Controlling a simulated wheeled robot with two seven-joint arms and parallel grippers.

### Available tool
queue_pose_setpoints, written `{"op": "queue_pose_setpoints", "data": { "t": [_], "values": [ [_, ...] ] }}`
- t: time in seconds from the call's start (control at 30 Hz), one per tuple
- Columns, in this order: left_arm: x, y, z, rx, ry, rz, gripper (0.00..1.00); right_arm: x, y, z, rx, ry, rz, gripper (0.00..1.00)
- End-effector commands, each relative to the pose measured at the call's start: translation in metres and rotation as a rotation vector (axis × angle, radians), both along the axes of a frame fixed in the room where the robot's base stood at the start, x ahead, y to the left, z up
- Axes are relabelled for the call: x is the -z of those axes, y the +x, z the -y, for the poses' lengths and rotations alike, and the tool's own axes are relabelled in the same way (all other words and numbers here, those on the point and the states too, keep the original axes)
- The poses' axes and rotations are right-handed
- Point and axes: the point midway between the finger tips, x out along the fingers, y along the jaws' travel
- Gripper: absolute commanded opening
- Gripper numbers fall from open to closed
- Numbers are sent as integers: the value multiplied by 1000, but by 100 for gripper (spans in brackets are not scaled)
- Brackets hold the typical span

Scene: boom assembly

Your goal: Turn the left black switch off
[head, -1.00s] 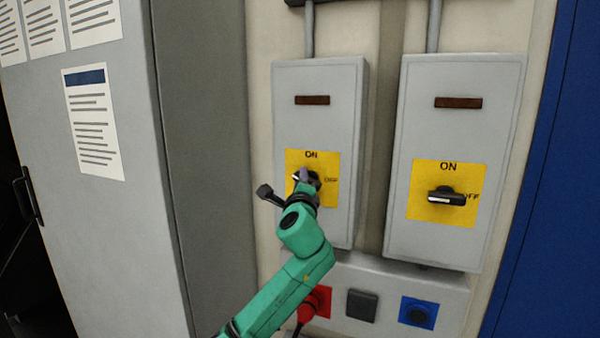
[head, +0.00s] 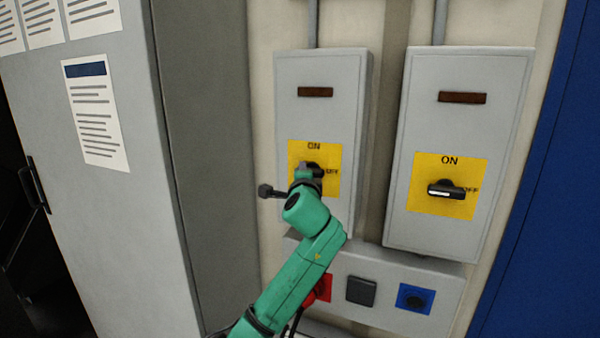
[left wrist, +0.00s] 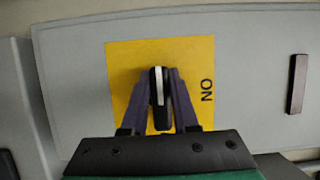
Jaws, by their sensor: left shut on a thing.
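The left black switch (head: 318,172) sits on a yellow plate (head: 331,187) marked ON at the top and OFF at the right, on the left grey box. My left gripper (head: 308,172) is at this switch and partly hides it. In the left wrist view, the switch handle (left wrist: 158,88) with its white stripe stands between the two purple fingers of the left gripper (left wrist: 160,95), which are shut on it. The handle lies crosswise to the ON direction, about level on the box. The OFF mark is hidden in that view. My right gripper is not in view.
A second grey box at the right carries another black switch (head: 446,189), its handle level. Below is a panel with a red socket (head: 321,289), a dark square cover (head: 361,291) and a blue socket (head: 414,298). A grey cabinet (head: 110,220) stands at the left.

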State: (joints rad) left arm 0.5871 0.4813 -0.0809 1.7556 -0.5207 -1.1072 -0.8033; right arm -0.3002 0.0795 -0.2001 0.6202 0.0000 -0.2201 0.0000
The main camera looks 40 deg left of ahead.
Motion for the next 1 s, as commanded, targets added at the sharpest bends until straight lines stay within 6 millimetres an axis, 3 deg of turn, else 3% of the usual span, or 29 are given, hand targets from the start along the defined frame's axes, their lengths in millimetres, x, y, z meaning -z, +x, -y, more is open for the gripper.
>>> {"op": "queue_pose_setpoints", "data": {
  "t": [0.2, 0.23, 0.3, 0.67, 0.87, 1.0],
  "values": [
    [1, 2, 4, 13, -4, 3, 0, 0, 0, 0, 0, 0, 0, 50],
    [1, 2, 4, 13, -4, 3, 39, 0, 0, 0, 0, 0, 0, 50],
    [0, 2, 3, 11, -3, 3, 57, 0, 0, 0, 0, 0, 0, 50],
    [0, -2, 3, 4, 1, 4, 57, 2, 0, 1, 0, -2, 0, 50],
    [3, -24, 25, 7, 0, 6, 57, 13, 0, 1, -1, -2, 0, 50],
    [3, -49, 50, 10, 0, 5, 57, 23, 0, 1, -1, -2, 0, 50]
  ]
}}
